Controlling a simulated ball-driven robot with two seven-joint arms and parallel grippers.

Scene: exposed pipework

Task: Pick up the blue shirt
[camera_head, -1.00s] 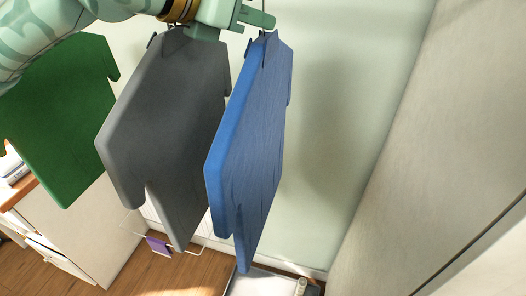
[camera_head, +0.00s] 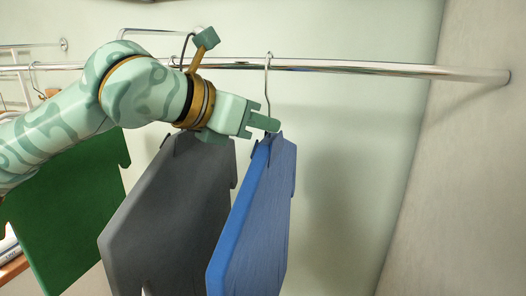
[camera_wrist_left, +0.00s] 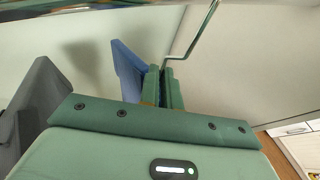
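The blue shirt (camera_head: 255,215) hangs from a thin metal hanger hook (camera_head: 268,88) on the rail, at the right end of the row. My left gripper (camera_head: 264,122) is at the lower part of that hook, just above the shirt's collar. In the left wrist view its fingers (camera_wrist_left: 166,90) are close together at the hook wire (camera_wrist_left: 190,38), shut on it. A part of the blue shirt (camera_wrist_left: 128,70) shows beside the fingers in that view. My right gripper is in neither view.
The chrome rail (camera_head: 370,68) runs across to the wall at right. A grey shirt (camera_head: 170,215) hangs close left of the blue one, and a green shirt (camera_head: 65,210) farther left, partly behind my arm. Room right of the blue shirt is free.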

